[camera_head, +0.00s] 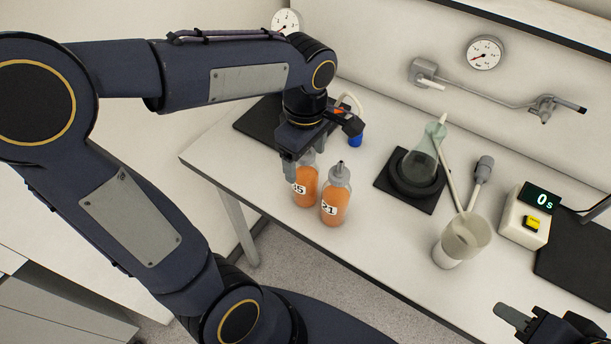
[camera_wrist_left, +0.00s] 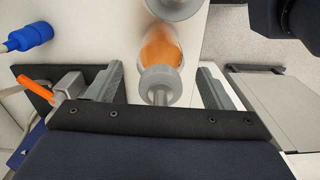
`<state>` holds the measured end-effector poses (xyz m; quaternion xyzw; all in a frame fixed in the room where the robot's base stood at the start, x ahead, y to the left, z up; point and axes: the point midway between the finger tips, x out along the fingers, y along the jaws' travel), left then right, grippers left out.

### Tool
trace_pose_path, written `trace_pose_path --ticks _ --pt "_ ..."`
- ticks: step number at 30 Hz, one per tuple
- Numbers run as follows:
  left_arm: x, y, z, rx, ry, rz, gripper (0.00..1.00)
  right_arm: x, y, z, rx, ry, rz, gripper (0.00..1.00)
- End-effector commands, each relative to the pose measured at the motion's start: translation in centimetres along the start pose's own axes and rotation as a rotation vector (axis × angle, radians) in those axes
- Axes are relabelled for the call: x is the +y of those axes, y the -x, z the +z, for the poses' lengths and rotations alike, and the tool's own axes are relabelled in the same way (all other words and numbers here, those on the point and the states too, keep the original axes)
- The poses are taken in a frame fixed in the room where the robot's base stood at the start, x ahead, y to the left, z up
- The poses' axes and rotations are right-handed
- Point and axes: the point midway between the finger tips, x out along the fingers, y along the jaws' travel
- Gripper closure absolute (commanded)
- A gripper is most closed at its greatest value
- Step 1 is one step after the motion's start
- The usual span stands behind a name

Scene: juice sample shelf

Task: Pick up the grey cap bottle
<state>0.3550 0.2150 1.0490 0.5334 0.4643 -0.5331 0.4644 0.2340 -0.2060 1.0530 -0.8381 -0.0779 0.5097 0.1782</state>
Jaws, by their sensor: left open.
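Two clear bottles of orange juice stand upright, side by side, near the table's front edge. The left bottle (camera_head: 305,187) has a partly hidden label, and its top is hidden by my left gripper (camera_head: 304,160). The right bottle (camera_head: 335,204) is labelled 21 and has a grey cap with a nozzle. In the left wrist view a grey-capped bottle (camera_wrist_left: 160,84) lies between the open fingers of my left gripper (camera_wrist_left: 162,78), with gaps on both sides. My right gripper (camera_head: 530,322) is partly cut off at the bottom right.
A flask (camera_head: 424,150) stands on a black stirrer plate right of the bottles. Further right are a beaker (camera_head: 467,236) and a timer (camera_head: 523,217). A blue-ended item (camera_head: 355,139) lies behind my left gripper.

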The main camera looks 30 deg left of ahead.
Motion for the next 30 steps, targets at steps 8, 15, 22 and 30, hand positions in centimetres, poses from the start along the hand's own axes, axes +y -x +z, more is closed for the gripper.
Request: trace_pose_path --ticks 8,15,22,30 --pt "-0.01 -0.04 -0.01 0.0 0.0 0.0 0.36 0.0 -0.01 0.0 0.0 0.0 0.0 0.64" --pt "-0.01 -0.02 0.0 0.0 0.0 0.0 0.67 0.0 -0.01 0.0 0.0 0.0 0.0 0.64" --pt "0.01 0.03 0.0 0.0 0.0 0.001 0.96 0.0 0.0 0.0 0.0 0.0 0.0 0.64" --pt "0.03 0.2 0.01 0.0 0.0 0.002 0.96 -0.01 0.01 -0.01 0.0 0.0 0.0 0.64"
